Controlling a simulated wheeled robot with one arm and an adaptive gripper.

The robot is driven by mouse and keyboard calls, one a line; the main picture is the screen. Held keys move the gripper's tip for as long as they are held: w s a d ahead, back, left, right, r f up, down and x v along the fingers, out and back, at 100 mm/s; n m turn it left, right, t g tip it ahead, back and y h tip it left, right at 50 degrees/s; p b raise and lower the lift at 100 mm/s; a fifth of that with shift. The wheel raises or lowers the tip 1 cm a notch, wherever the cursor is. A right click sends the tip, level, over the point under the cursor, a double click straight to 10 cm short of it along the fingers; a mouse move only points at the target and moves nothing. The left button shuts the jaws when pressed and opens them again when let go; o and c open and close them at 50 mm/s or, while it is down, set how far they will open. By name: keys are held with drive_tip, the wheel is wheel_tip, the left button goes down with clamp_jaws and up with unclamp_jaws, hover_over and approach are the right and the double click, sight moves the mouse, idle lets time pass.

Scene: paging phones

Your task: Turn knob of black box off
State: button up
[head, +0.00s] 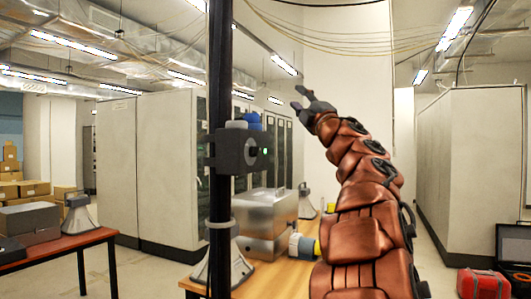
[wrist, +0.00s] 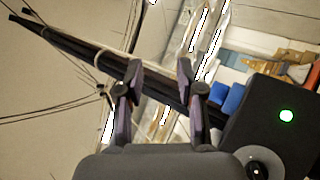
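The black box (head: 232,150) is mounted on a dark vertical pole, with a small green light (head: 265,151) showing beside it. In the wrist view the black box (wrist: 262,112) is at the right, with its green light (wrist: 286,116) lit. A round knob (wrist: 257,170) with a pale centre sits low on it, partly cut off by the frame edge and my gripper body. My gripper (head: 298,97) is raised to the right of the box and apart from it. Its two fingers (wrist: 158,80) are spread with nothing between them.
The dark pole (head: 221,70) stands in front of a wooden table (head: 180,275) bearing a metal case (head: 267,215) and grey horn speakers. Blue parts (head: 250,121) sit above the box. Another table (head: 60,245) is at left. A red case (head: 483,283) lies on the floor at right.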

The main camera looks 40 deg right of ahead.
drive_tip(key=a+f+n+g+y, duration=0.3)
drive_tip(key=n+y, duration=0.7)
drive_tip(key=n, duration=0.1)
drive_tip(key=n+g+y, duration=0.3)
drive_tip(key=n+g, duration=0.2)
drive_tip(key=g, duration=0.1)
approach(259, 152)
drive_tip(key=shift+p+x, duration=0.85)
drive_tip(key=shift+x, duration=3.35)
drive_tip(key=shift+r, duration=0.1)
clamp_jaws()
